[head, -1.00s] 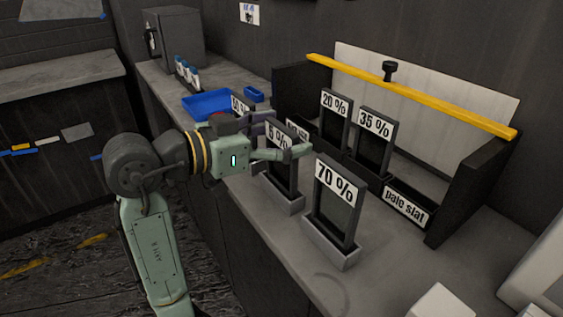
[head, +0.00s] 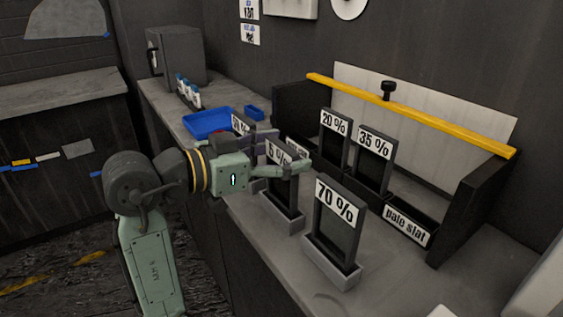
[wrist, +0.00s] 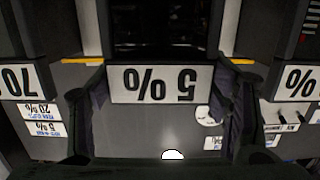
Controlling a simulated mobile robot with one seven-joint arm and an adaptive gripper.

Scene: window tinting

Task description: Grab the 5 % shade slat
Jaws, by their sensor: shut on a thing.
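The 5 % slat (head: 285,190) is a dark upright frame with a white label on top. It stands in a light grey holder (head: 286,220) on the counter, between the 70 % slat and another slat behind. My gripper (head: 284,152) reaches in from the left and is shut on the upper part of the 5 % slat, one finger on each side. In the wrist view the 5 % label (wrist: 160,84) shows upside down between the two fingers. The near finger hides part of the slat below its label in the head view.
The 70 % slat (head: 334,228) stands close in front. The 20 % (head: 334,145) and 35 % (head: 372,165) slats stand behind, by the rack with a yellow bar (head: 410,112). A "pale slat" box (head: 406,225) is at right. A blue tray (head: 209,122) lies farther back.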

